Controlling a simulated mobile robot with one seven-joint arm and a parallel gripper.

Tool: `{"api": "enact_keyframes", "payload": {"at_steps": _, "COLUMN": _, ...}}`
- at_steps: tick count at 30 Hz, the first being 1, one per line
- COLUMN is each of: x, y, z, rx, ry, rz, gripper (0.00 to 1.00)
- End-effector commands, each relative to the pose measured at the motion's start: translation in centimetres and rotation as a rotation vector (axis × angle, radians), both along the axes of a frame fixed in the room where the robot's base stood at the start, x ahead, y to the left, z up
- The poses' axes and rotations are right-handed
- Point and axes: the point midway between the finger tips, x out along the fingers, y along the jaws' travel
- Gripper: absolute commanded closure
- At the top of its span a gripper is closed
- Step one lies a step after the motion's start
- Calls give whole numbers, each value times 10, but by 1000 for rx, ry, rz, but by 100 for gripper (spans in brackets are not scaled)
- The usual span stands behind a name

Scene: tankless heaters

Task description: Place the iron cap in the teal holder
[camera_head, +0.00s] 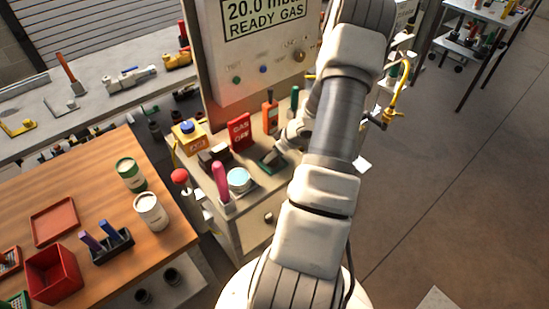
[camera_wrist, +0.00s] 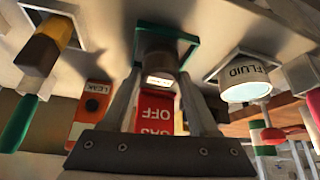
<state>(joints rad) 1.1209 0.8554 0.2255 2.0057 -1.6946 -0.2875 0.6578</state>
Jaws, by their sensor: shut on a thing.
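The iron cap (camera_wrist: 158,60) is a dark, short cylinder with a pale label, seen in the wrist view. The fingers of my gripper (camera_wrist: 160,82) are on either side of it and shut on it. The teal holder (camera_wrist: 189,42) is a square teal frame right at the cap; I cannot tell whether the cap is fully seated in it. In the head view, the holder (camera_head: 271,163) lies on the bench top before the panel, and my gripper (camera_head: 282,151) is low over it. My arm hides part of this area, and the cap is not clear there.
A red GAS OFF sign (camera_head: 240,132) stands close to my gripper. A FLUID cup (camera_head: 238,179), a pink-handled tool (camera_head: 221,182), an orange LEAK device (camera_head: 270,113) and a yellow box (camera_head: 188,136) crowd the bench. A wooden table (camera_head: 95,185) stands left.

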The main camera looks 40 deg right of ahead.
Motion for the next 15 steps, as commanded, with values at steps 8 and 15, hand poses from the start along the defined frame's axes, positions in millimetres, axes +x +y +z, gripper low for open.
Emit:
{"api": "enact_keyframes", "payload": {"at_steps": 8, "x": 0, "y": 0, "z": -10, "rx": -1, "ry": -1, "rz": 0, "gripper": 100}}
{"api": "enact_keyframes", "payload": {"at_steps": 15, "x": 0, "y": 0, "z": -13, "rx": -1, "ry": 0, "rz": 0, "gripper": 28}}
